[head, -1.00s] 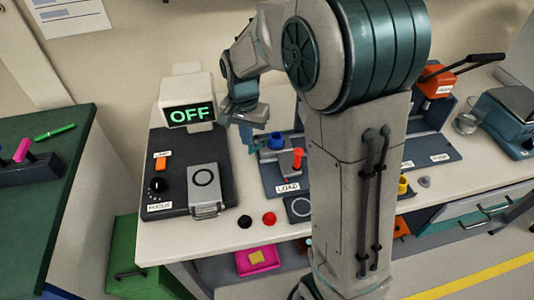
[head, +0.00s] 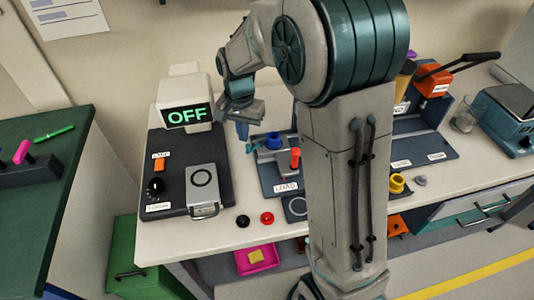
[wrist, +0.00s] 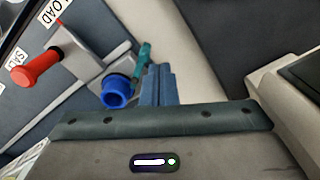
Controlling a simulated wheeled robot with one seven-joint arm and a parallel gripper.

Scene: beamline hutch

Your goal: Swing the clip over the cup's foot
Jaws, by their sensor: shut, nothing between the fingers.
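A blue cup (head: 274,141) sits on the grey block of the station labelled LOAD; in the wrist view its round mouth (wrist: 115,92) shows. A small teal clip (head: 249,147) sticks out beside the cup, on its left in the head view. In the wrist view the clip (wrist: 143,59) lies just above and right of the cup, not across it. My gripper (head: 243,132) is shut and empty, low beside the clip. Its blue fingertips (wrist: 157,72) show close to the clip in the wrist view; I cannot tell whether they touch. The cup's foot is hard to make out.
A red-handled lever (head: 294,157) stands right of the cup. The FOCUS panel (head: 160,204) and the OFF display (head: 188,115) are to the left. Black and red buttons (head: 267,218) sit at the bench front. A yellow cup (head: 397,183) is right of my arm.

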